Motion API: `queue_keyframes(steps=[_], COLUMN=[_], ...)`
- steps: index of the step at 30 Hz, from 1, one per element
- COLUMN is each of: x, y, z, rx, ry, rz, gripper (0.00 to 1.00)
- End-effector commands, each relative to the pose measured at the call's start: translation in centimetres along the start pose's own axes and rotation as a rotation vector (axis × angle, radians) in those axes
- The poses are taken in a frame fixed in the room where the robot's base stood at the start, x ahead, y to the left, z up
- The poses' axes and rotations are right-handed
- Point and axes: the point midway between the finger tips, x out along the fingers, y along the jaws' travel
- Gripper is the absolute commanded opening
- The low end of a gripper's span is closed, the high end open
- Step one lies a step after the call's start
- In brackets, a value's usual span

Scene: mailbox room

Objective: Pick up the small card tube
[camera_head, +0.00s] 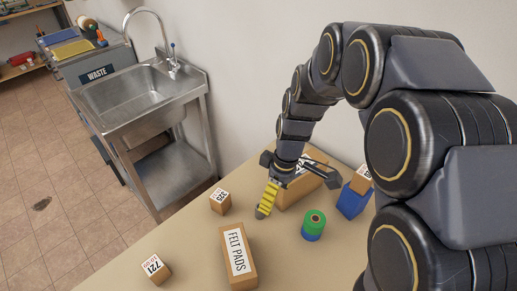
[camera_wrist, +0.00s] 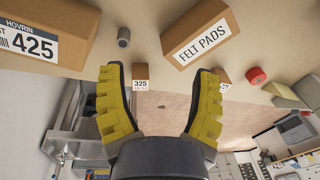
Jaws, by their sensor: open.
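A small grey cylinder (camera_wrist: 123,37) with a darker end stands on the table in the wrist view, beside the large 425 box (camera_wrist: 40,35). It is the most tube-like thing there, but I cannot tell if it is card. I cannot make it out in the head view, where my gripper may hide it. My gripper (camera_head: 298,194) is over the table by that large box (camera_head: 290,194). Its yellow fingers are wide apart and empty in the wrist view (camera_wrist: 160,75). The cylinder appears beyond the left fingertip, apart from it.
The felt pads box (camera_head: 237,257), the 325 box (camera_head: 220,201) and the 721 box (camera_head: 155,268) stand on the table. A green roll on a blue one (camera_head: 313,225) and a blue holder (camera_head: 353,200) are on the right. A sink (camera_head: 140,100) stands beyond.

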Motion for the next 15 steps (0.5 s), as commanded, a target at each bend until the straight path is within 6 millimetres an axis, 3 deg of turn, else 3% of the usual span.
queue_keyframes(steps=[3,9,15], x=[4.0,9.5,11.7], y=[2.6,5.8,7.0], z=[-2.3,-4.7,-5.4], rx=[-0.166,-0.389,-0.48], ry=[0.016,0.035,0.039], rz=[0.004,0.032,0.05], gripper=[0.63,0.63,0.63])
